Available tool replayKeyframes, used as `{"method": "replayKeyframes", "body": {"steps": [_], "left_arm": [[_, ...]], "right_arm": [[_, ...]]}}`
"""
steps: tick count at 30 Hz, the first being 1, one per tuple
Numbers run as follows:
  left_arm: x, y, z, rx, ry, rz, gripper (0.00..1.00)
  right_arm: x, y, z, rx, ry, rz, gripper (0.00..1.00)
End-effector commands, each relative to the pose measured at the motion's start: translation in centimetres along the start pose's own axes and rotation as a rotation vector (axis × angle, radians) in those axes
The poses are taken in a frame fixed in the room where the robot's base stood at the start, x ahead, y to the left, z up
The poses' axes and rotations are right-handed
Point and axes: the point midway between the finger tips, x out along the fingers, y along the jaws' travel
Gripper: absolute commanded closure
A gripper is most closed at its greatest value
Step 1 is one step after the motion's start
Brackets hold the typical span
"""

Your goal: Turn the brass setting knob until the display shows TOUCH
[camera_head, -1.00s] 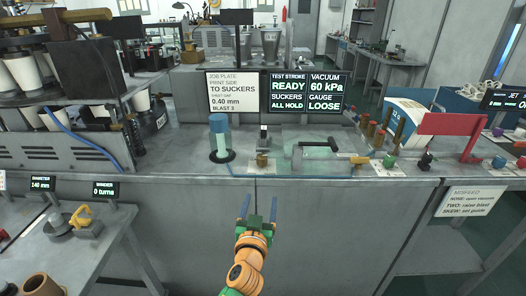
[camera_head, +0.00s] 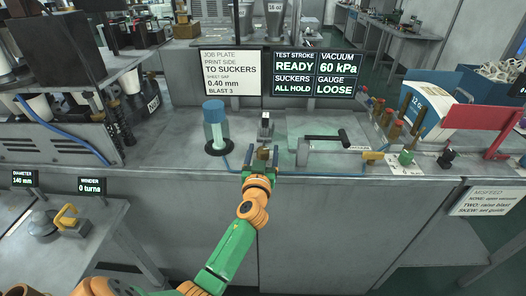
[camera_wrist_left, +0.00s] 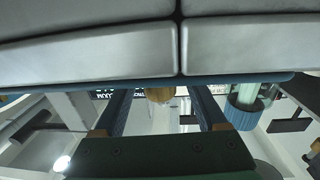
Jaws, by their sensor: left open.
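The brass setting knob (camera_head: 263,155) sits on the near edge of the grey bench, below the displays. It also shows in the wrist view as a brass round end (camera_wrist_left: 160,95). My left gripper (camera_head: 261,161) is open, with its two blue fingers either side of the knob. In the wrist view the left gripper (camera_wrist_left: 162,108) shows a gap between each finger and the knob; contact is not visible. The dark display (camera_head: 317,73) reads READY, 60 kPa, ALL HOLD and gauge LOOSE. My right gripper is out of view.
A blue-topped cylinder (camera_head: 216,124) stands left of the knob, and a black-handled lever (camera_head: 322,139) to its right. A white job plate sign (camera_head: 231,72) stands behind. Coloured knobs and a red bracket (camera_head: 482,117) are further right.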

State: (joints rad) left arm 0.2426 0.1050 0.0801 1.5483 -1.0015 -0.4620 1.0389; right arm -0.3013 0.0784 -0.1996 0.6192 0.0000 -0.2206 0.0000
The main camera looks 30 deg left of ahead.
Motion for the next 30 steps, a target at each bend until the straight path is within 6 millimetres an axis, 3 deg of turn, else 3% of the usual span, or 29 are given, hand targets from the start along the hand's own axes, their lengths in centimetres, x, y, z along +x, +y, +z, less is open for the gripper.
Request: {"method": "replayKeyframes", "body": {"steps": [3, 9, 12, 22, 30], "left_arm": [[0.0, 0.0, 0.0, 0.0, 0.0, 0.0, 0.26], [0.0, 0.0, 0.0, 0.0, 0.0, 0.0, 0.8], [0.0, 0.0, 0.0, 0.0, 0.0, 0.0, 1.0], [0.0, -0.1, -0.2, 0.001, 0.0, 0.055, 1.0], [0.0, -0.2, -0.4, 0.005, 0.0, 0.243, 1.0]], "right_arm": [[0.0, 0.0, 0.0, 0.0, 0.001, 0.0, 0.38], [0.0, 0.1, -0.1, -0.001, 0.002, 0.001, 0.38], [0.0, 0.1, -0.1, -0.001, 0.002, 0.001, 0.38], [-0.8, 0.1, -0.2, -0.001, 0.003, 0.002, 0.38], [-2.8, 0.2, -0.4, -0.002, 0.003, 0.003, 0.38]]}}
